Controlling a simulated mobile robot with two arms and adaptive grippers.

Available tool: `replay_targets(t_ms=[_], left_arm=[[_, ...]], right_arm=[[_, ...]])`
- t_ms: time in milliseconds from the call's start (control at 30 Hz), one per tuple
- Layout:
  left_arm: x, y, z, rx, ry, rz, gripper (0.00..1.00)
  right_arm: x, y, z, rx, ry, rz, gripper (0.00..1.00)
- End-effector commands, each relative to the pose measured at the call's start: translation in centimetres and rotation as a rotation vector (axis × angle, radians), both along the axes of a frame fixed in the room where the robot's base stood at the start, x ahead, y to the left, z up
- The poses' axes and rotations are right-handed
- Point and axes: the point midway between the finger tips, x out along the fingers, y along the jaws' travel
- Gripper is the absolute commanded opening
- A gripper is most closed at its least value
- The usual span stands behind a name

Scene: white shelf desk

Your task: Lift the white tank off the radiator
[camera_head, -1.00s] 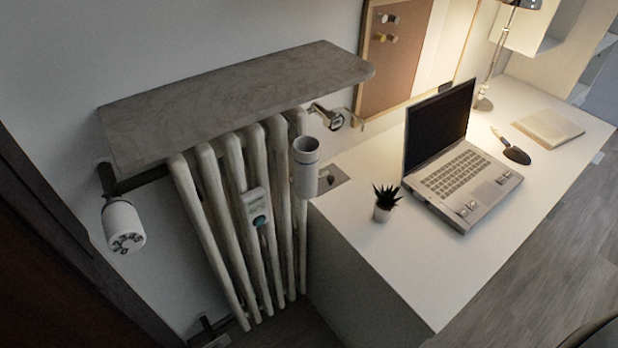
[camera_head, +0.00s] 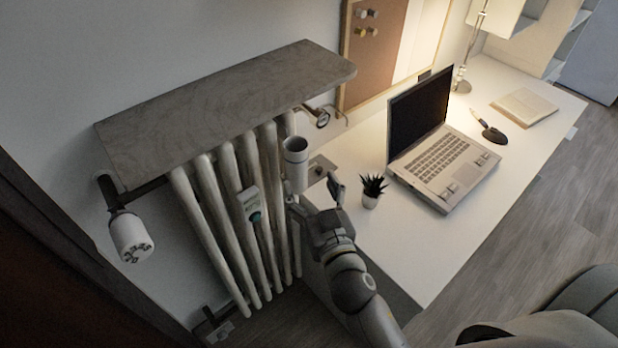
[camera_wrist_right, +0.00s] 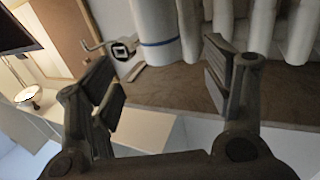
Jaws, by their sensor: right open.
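The white tank (camera_head: 295,168) is an open-topped upright cylinder hanging on the front right of the white ribbed radiator (camera_head: 232,215). In the right wrist view a white cylinder with a blue line (camera_wrist_right: 157,28), which looks like the tank, is beyond the fingertips. My right gripper (camera_head: 316,196) is open, just below and right of the tank in the head view. Its two fingers are apart with nothing between them in the right wrist view (camera_wrist_right: 162,85). I cannot tell whether a finger touches the tank. My left gripper is not in view.
A grey shelf (camera_head: 220,105) overhangs the radiator. A white valve knob (camera_head: 131,237) is at its left, a small meter (camera_head: 250,203) on its ribs. The white desk (camera_head: 420,245) at right carries a potted plant (camera_head: 371,192) and an open laptop (camera_head: 445,165).

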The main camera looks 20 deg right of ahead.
Motion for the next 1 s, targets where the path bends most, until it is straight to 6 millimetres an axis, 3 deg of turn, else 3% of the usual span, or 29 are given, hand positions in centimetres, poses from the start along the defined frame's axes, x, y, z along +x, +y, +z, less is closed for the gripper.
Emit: replay_targets(t_ms=[167, 600, 800, 1000], left_arm=[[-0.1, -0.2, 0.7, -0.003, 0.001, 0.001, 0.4], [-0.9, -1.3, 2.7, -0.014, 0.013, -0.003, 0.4], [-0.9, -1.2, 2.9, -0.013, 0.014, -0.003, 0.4], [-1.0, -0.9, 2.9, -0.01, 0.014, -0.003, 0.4]], right_arm=[[1.6, -0.1, 0.6, 0.0, -0.007, -0.001, 0.73], [8.9, -0.4, 0.5, 0.0, -0.006, -0.001, 0.73], [10.4, -0.5, 0.3, 0.001, -0.005, -0.001, 0.73], [10.7, -0.5, 0.2, 0.0, -0.004, -0.001, 0.73]])
